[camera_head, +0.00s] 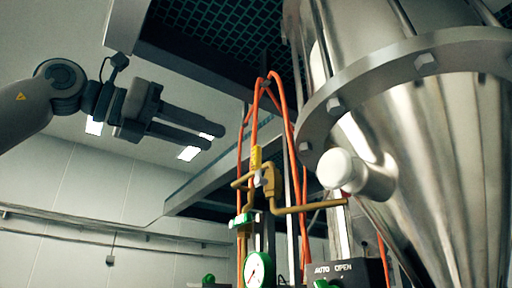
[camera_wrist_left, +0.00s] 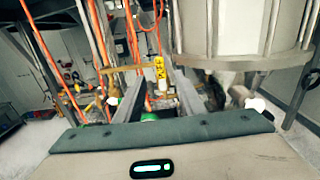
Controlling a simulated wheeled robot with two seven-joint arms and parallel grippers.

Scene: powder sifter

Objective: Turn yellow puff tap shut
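The yellow puff tap (camera_head: 255,158) is a small upright yellow handle on the brass pipework (camera_head: 268,183), left of the steel vessel. It also shows in the left wrist view as a yellow lettered handle (camera_wrist_left: 159,72), seen beyond and between my fingers. My left gripper (camera_head: 213,138) reaches in from the upper left of the head view. Its two fingers are parallel, with a gap between them and nothing held. It is apart from the tap, to its left and slightly higher in the picture. My right gripper is in neither view.
The big steel vessel (camera_head: 425,140) with its bolted flange fills the right side. A white-capped stub (camera_head: 350,172) sticks out from it. Orange hoses (camera_head: 284,110) hang around the tap.

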